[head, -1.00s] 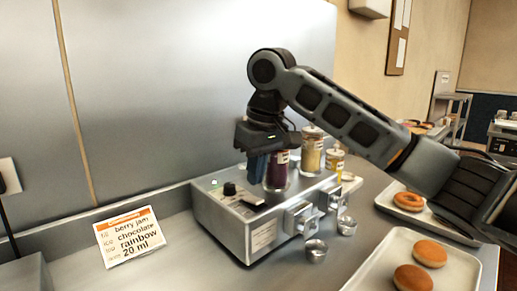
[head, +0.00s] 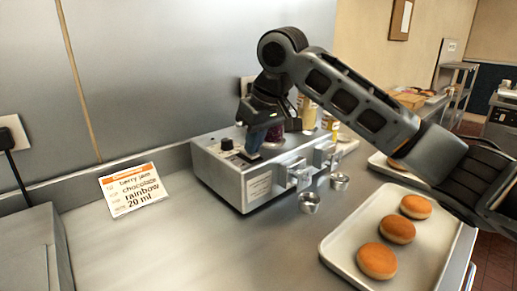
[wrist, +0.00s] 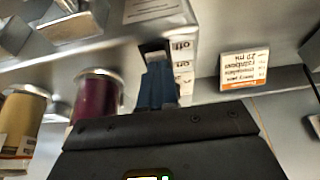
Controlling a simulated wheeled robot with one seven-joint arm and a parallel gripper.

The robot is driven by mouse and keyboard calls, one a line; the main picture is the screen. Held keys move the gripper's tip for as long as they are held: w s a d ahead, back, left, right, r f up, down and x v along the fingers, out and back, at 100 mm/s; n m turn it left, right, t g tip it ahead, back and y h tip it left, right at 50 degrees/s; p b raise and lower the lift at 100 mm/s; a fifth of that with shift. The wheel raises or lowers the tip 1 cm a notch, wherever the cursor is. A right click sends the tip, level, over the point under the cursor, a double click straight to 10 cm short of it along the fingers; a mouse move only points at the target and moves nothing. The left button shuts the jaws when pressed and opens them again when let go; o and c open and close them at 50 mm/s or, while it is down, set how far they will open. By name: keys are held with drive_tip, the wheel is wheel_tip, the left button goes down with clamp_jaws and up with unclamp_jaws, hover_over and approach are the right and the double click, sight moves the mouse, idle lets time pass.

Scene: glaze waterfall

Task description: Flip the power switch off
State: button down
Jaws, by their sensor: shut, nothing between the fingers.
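The silver dispenser machine (head: 225,180) stands on the steel counter. Its switch plate (head: 236,154) is on the top, behind the front edge and beside a black knob (head: 226,144). My gripper (head: 252,148) is shut and empty, pointing down with its blue fingertips at the switch plate. In the wrist view, the blue fingers (wrist: 158,84) reach over the switch plate (wrist: 152,46), with "off" and "on" labels (wrist: 181,46) beside them. The fingers largely hide the switch lever, so I cannot tell its position or whether they touch it.
Jam and topping jars stand behind my gripper on the machine; a purple jar (wrist: 97,98) is close beside the fingers. Small metal cups (head: 309,203) sit in front. An order card (head: 135,190) leans at left. A doughnut tray (head: 345,262) is at right.

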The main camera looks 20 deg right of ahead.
drive_tip(key=shift+s, duration=0.2)
drive_tip(key=shift+w+f, duration=0.1)
drive_tip(key=shift+w, duration=0.15)
drive_tip(key=shift+w+a+r+p, duration=0.15)
drive_tip(key=shift+w+r+p, duration=0.1)
drive_tip(key=shift+p, duration=0.3)
drive_tip(key=shift+w+a+p, duration=0.1)
drive_tip(key=shift+w+p, duration=0.2)
drive_tip(key=shift+w, duration=0.1)
drive_tip(key=shift+r, duration=0.1)
